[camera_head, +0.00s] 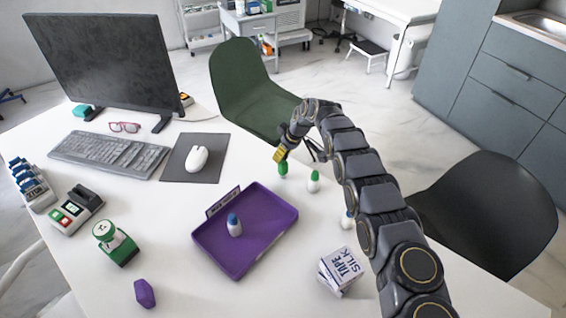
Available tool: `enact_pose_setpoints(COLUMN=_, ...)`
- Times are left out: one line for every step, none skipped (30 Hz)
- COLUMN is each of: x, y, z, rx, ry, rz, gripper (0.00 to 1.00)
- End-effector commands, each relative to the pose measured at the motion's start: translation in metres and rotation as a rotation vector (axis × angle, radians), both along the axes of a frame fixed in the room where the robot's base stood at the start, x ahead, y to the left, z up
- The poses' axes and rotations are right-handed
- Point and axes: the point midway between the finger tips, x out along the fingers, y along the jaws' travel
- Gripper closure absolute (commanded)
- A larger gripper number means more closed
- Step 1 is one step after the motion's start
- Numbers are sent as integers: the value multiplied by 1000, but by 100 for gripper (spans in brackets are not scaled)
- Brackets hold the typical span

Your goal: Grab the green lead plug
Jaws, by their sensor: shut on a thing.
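A green lead plug (283,169) hangs upright or stands directly below my gripper (281,155), near the table's back edge. My gripper is shut on this plug, with a yellow part showing at its end. I cannot tell whether the plug touches the table. A second plug, white with a green top (314,182), stands just to the right of it on the white table (185,212).
A purple tray (269,246) holds a white plug with a blue top (235,225). Another white plug (346,221) is partly hidden by my arm. A tape box (341,270) stands in front. A mouse (197,159) lies on a dark pad left. Chairs stand behind the table.

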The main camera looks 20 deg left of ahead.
Motion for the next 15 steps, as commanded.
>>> enact_pose_setpoints(x=-1, y=0, z=-1, rx=-1, ry=2, rz=1, gripper=100)
enact_pose_setpoints(x=-1, y=0, z=-1, rx=-1, ry=2, rz=1, gripper=100)
enact_pose_setpoints(x=-1, y=0, z=-1, rx=-1, ry=2, rz=1, gripper=100)
enact_pose_setpoints(x=-1, y=0, z=-1, rx=-1, ry=2, rz=1, gripper=100)
enact_pose_setpoints(x=-1, y=0, z=0, rx=-1, ry=2, rz=1, gripper=100)
enact_pose_setpoints(x=-1, y=0, z=1, rx=-2, ry=3, rz=1, gripper=100)
enact_pose_setpoints(x=-1, y=0, z=2, rx=-2, ry=3, rz=1, gripper=100)
enact_pose_setpoints(x=-1, y=0, z=4, rx=-1, ry=2, rz=1, gripper=100)
enact_pose_setpoints(x=0, y=0, z=7, rx=-1, ry=2, rz=1, gripper=100)
enact_pose_setpoints(x=0, y=0, z=10, rx=-1, ry=2, rz=1, gripper=100)
enact_pose_setpoints(x=0, y=0, z=13, rx=-1, ry=2, rz=2, gripper=100)
enact_pose_setpoints(x=0, y=0, z=19, rx=-2, ry=1, rz=1, gripper=100)
enact_pose_setpoints(x=0, y=0, z=24, rx=-1, ry=-1, rz=1, gripper=100)
enact_pose_setpoints(x=0, y=0, z=29, rx=-1, ry=-2, rz=1, gripper=100)
enact_pose_setpoints(x=0, y=-1, z=34, rx=-1, ry=-3, rz=1, gripper=100)
